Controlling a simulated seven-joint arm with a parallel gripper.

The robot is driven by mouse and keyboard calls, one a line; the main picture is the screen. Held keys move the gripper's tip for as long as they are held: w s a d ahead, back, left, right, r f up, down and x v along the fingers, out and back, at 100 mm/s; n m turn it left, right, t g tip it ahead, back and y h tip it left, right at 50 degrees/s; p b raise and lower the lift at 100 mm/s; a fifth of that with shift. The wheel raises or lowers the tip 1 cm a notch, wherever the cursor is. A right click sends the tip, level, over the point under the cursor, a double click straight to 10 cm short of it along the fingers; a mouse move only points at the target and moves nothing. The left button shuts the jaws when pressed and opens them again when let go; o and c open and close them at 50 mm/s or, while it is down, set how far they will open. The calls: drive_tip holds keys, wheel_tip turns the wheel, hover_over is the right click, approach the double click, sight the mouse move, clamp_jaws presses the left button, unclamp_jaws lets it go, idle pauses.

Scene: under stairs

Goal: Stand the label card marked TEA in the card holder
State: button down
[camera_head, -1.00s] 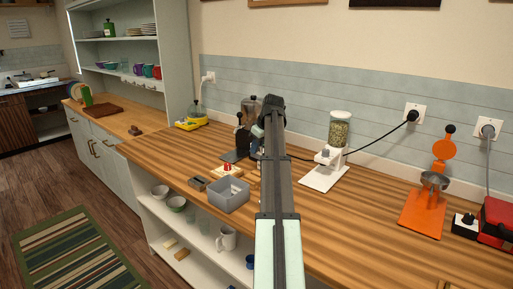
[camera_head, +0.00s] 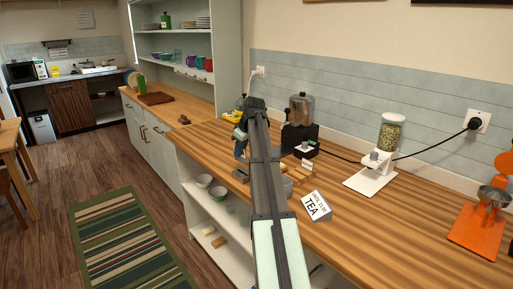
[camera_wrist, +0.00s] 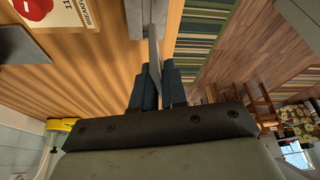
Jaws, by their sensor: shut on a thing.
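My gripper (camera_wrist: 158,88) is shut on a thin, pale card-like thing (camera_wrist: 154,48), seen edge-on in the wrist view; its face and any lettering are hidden. In the head view my gripper's end is over the counter's left part, largely masked by my arm, and the held thing cannot be made out. A white slanted sign lettered TEA (camera_head: 315,205) stands on the counter right of my arm, apart from it; I cannot tell whether it is the label card. A small brown block (camera_head: 240,175) shows partly beside my arm; I cannot tell if it is the card holder.
A grey tray (camera_head: 290,185) is mostly behind my arm. A dark appliance (camera_head: 300,135), a white dispenser (camera_head: 372,177) and an orange stand (camera_head: 478,230) are on the counter (camera_head: 410,225). A card lettered BREAKFAST (camera_wrist: 78,14) shows in the wrist view. The counter's front right is clear.

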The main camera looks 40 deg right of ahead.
sight(242, 158)
drive_tip(key=shift+w+d+f+m+t+h, duration=0.15)
drive_tip(key=shift+d+m+h, duration=0.15)
drive_tip(key=shift+m, duration=0.45)
drive_tip(key=shift+w+d+r+m+t+h, duration=0.1)
drive_tip(key=shift+d+m+t+h, duration=0.2)
drive_tip(key=shift+m, duration=0.45)
drive_tip(key=shift+f+g, duration=0.1)
drive_tip(key=shift+g, duration=0.15)
drive_tip(key=shift+f, duration=2.25)
drive_tip(key=shift+f, duration=1.4)
drive_tip(key=c, duration=1.1)
unclamp_jaws()
drive_tip(key=shift+o, duration=0.5)
